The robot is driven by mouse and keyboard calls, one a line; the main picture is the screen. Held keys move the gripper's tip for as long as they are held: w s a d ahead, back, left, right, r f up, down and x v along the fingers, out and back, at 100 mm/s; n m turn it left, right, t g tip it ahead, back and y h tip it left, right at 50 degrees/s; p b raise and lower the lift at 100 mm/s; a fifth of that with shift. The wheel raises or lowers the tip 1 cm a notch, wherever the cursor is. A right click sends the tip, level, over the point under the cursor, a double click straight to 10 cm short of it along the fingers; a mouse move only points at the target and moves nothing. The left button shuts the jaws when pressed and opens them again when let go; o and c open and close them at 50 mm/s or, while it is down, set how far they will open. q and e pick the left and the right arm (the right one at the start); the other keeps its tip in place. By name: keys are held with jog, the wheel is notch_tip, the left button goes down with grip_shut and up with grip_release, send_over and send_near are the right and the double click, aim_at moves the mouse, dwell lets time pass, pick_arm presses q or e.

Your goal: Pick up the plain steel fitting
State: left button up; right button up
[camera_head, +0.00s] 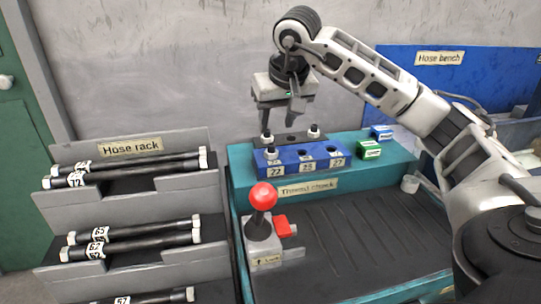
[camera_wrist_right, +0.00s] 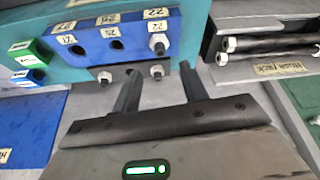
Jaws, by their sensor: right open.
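Three small steel fittings stand near the blue numbered block (camera_head: 318,168) on the teal bench. One fitting (camera_head: 270,153) is at the block's left hole; it also shows in the right wrist view (camera_wrist_right: 158,42). Two more, a left one (camera_head: 266,137) and a right one (camera_head: 313,130), stand on the dark plate (camera_head: 290,140) behind it. I cannot tell which is the plain one. My right gripper (camera_head: 281,118) is open and empty above the plate. In the right wrist view, one plate fitting (camera_wrist_right: 156,70) appears between the fingertips (camera_wrist_right: 160,72); the other (camera_wrist_right: 104,76) lies left of them.
A red-knobbed lever (camera_head: 263,222) stands at the bench's front left. Green (camera_head: 369,150) and blue (camera_head: 381,132) boxes sit right of the block. A grey hose rack (camera_head: 130,207) with black hoses stands at left. The dark bench mat (camera_head: 370,240) is largely clear.

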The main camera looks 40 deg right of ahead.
aim_at(272, 145)
jog(key=shift+x, duration=3.5)
jog(key=shift+s+a, duration=0.1)
grip_shut()
